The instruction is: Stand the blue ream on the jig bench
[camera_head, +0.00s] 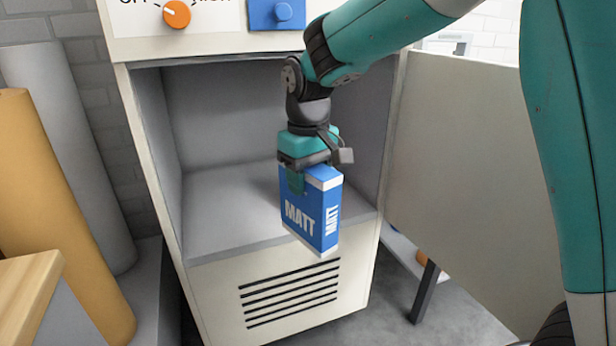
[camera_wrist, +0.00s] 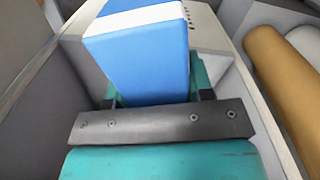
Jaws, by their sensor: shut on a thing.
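The blue ream (camera_head: 311,212) is a blue block with white bands and the word MATT on its faces. My gripper (camera_head: 308,176) is shut on its upper end and holds it upright, slightly tilted, at the front of an open cabinet. In the wrist view the blue ream (camera_wrist: 145,55) stands out from between the jaws of my gripper (camera_wrist: 155,100). The fingertips are partly hidden by the ream. I cannot make out the jig bench for certain in either view.
The cabinet (camera_head: 225,205) has an empty grey inside and a vent below. Its door (camera_head: 460,170) stands open at the right. A yellow roll (camera_head: 50,220) and a grey roll (camera_head: 75,130) lean at the left. A wooden-topped surface (camera_head: 25,290) is at the lower left.

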